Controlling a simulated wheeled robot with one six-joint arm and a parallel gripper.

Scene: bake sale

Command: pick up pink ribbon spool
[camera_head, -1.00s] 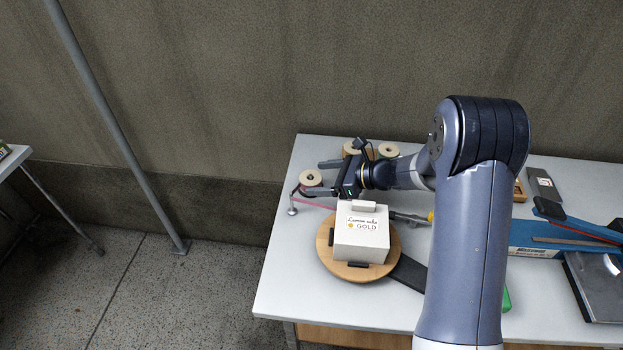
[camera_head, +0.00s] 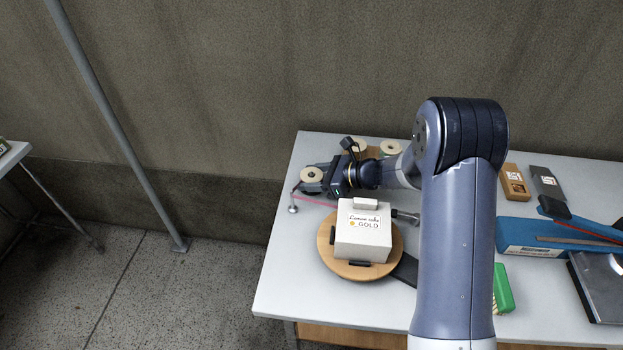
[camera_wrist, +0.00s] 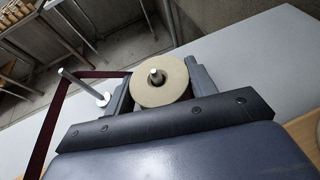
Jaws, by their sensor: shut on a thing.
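The pink ribbon spool (camera_head: 311,173) has a pale round face with a centre hole and stands at the left back of the table. It also shows in the wrist view (camera_wrist: 148,91), between the two fingers. My gripper (camera_head: 316,184) is shut on it, one finger on each side, also in the wrist view (camera_wrist: 160,78). A strip of ribbon (camera_wrist: 62,92), dark red there and pink in the head view, runs from beside the spool around a thin metal post (camera_head: 293,208). The spool's underside is hidden, so I cannot tell whether it touches the table.
Two more spools (camera_head: 390,147) stand behind my wrist. A white cake box (camera_head: 362,238) sits on a round wooden board (camera_head: 330,262) in front of my gripper. A green box (camera_head: 502,290), a brown box (camera_head: 514,183) and blue items (camera_head: 530,236) lie to the right.

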